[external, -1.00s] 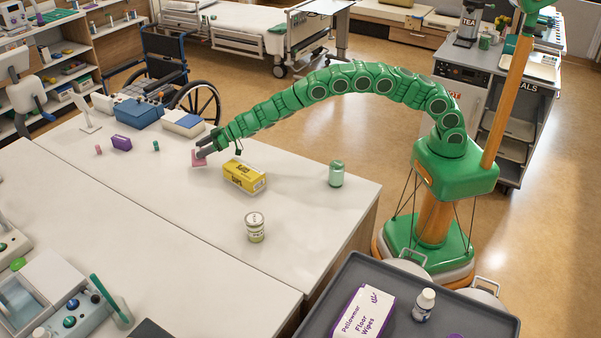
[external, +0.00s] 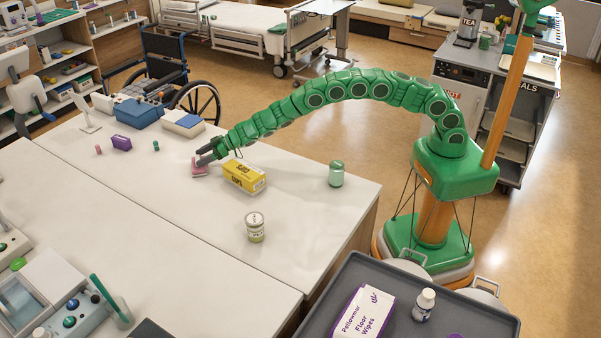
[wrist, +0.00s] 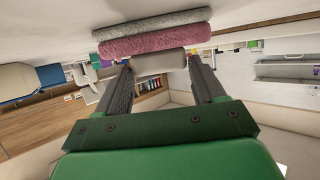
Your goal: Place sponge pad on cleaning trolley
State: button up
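The sponge pad (external: 198,169) is pink and lies on the white table at the far end of my arm, left of the yellow box. In the wrist view the pad (wrist: 155,38) shows a pink layer and a grey layer, across the top just past my fingertips. My gripper (external: 205,156) is low over the table at the pad and partly covers it. In the wrist view my gripper (wrist: 160,64) has its fingers apart. Contact with the pad cannot be told. The cleaning trolley (external: 476,316) has a dark grey top, at the bottom right.
The yellow box (external: 244,177) stands close right of my gripper. A white-lidded jar (external: 255,229) and a green canister (external: 336,174) are on the table. The trolley holds a floor wipes pack (external: 364,312) and a small bottle (external: 424,305), with bare room around them.

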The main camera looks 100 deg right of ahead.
jog(key=o, duration=0.3)
